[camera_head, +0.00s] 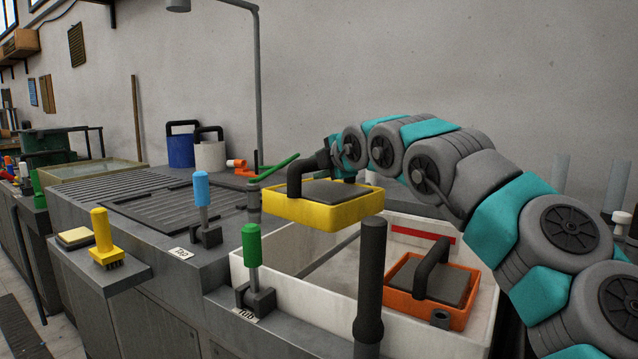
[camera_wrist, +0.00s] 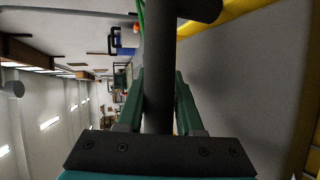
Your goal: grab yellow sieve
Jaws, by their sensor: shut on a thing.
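The yellow sieve (camera_head: 345,213) has a grey mesh bed and a dark arched handle. In the head view it hangs level above the left part of the white basin, clear of its rim. My gripper (camera_wrist: 160,85) is shut on the sieve's dark handle, which runs between the two green fingers in the wrist view. The sieve's yellow rim (camera_wrist: 235,14) and grey bed fill the right of that view. In the head view the fingertips are largely hidden behind the handle and wrist.
The white basin (camera_head: 400,327) holds an orange sieve (camera_head: 455,312) at its right. A dark post (camera_head: 370,285) stands in front. Green-handled (camera_head: 251,247) and blue-handled (camera_head: 202,190) tools stand on the left counter. A blue bucket (camera_head: 181,151) and a white bucket (camera_head: 210,156) stand behind.

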